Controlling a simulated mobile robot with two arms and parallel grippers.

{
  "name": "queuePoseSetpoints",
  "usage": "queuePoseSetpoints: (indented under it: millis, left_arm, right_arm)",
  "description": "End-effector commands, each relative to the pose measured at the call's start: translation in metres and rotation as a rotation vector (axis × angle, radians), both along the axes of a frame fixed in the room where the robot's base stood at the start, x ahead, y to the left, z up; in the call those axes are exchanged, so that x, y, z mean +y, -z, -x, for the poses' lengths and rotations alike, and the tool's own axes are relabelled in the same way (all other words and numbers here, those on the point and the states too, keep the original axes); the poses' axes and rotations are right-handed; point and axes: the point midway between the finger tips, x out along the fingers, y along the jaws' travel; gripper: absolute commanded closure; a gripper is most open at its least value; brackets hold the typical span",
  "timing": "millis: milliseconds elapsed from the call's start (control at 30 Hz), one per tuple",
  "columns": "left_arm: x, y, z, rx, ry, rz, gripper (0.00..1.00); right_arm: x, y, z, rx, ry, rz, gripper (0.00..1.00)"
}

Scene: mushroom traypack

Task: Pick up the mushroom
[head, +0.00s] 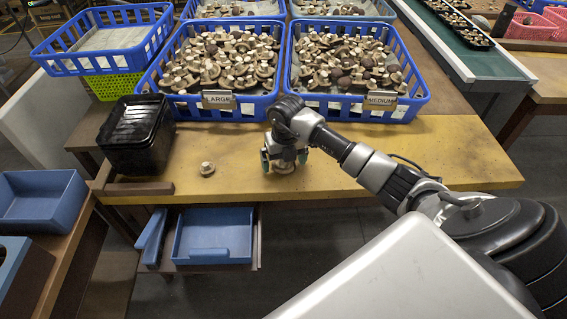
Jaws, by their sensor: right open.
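A single mushroom (207,169) lies on the yellow table (430,165) near its front edge, left of my right gripper. A second mushroom (284,168) is at the table's front edge, directly under and between the fingers of my right gripper (278,163). That gripper points down and is open around this second mushroom, partly hiding it. I cannot tell whether the fingers touch it. My left gripper is not in view.
Blue crates marked LARGE (217,99) and MEDIUM (381,97), full of mushrooms, stand behind the gripper. Stacked black trays (138,135) stand at the table's left. An empty blue crate (105,39) is at the back left. The table right of the gripper is clear.

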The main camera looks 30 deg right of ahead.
Motion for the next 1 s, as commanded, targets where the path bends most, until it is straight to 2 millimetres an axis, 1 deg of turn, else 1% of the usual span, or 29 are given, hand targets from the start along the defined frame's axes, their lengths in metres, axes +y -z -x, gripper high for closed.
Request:
queuePoseSetpoints:
  millis: [233,400,500,833,1000]
  left_arm:
    - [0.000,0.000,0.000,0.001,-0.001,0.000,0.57]
    - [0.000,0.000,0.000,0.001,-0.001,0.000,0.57]
    - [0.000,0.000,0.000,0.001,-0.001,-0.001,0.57]
    - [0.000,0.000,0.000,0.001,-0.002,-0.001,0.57]
    - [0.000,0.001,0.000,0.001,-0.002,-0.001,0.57]
  right_arm:
    - [0.000,0.002,0.000,0.000,-0.001,0.000,0.02]
    - [0.000,0.002,0.000,0.000,-0.001,0.000,0.28]
    - [0.000,0.002,0.000,0.000,-0.001,0.000,0.41]
    - [0.000,0.000,0.000,-0.001,0.000,-0.001,0.41]
    - [-0.001,-0.012,-0.001,-0.002,-0.001,0.000,0.41]
